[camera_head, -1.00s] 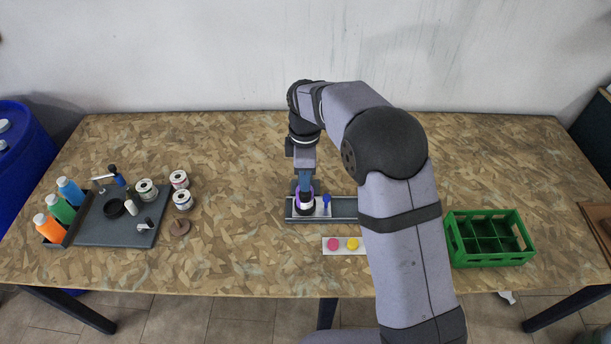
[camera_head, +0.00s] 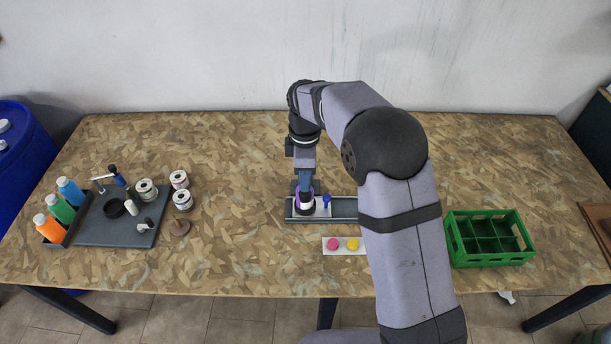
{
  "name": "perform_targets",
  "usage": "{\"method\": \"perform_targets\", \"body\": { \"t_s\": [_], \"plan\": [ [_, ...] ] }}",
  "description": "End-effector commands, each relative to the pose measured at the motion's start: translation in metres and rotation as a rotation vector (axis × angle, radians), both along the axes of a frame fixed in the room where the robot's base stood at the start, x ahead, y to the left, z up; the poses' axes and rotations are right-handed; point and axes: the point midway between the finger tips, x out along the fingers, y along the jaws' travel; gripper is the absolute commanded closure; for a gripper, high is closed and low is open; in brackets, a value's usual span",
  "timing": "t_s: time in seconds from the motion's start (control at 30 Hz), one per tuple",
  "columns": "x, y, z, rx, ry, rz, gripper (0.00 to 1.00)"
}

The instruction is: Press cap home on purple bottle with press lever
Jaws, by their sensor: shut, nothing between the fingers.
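The purple bottle (camera_head: 299,200) stands in the dark tray (camera_head: 344,212) at the middle of the table, mostly hidden by my wrist and gripper. My gripper (camera_head: 305,192) points down right over it and is shut. I cannot tell whether it touches the bottle's top, and the cap on it is hidden. A small blue-topped piece (camera_head: 326,201) stands in the tray just right of the bottle. The press lever (camera_head: 118,178) with its dark-blue handle appears to be on the grey board (camera_head: 100,229) at the far left.
A white strip with a pink cap (camera_head: 332,244) and a yellow cap (camera_head: 352,244) lies in front of the tray. A green crate (camera_head: 490,262) stands at the right. Orange, green and blue bottles (camera_head: 60,209) and several tins (camera_head: 183,199) are at the left.

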Motion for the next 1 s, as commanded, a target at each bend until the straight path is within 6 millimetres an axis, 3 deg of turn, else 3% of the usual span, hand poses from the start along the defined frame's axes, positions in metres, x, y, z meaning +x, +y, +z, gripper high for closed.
{"method": "perform_targets", "body": {
  "t_s": [1.0],
  "plan": [
    [-0.003, 0.000, -0.022, 0.000, 0.001, 0.000, 1.00]
  ]
}}
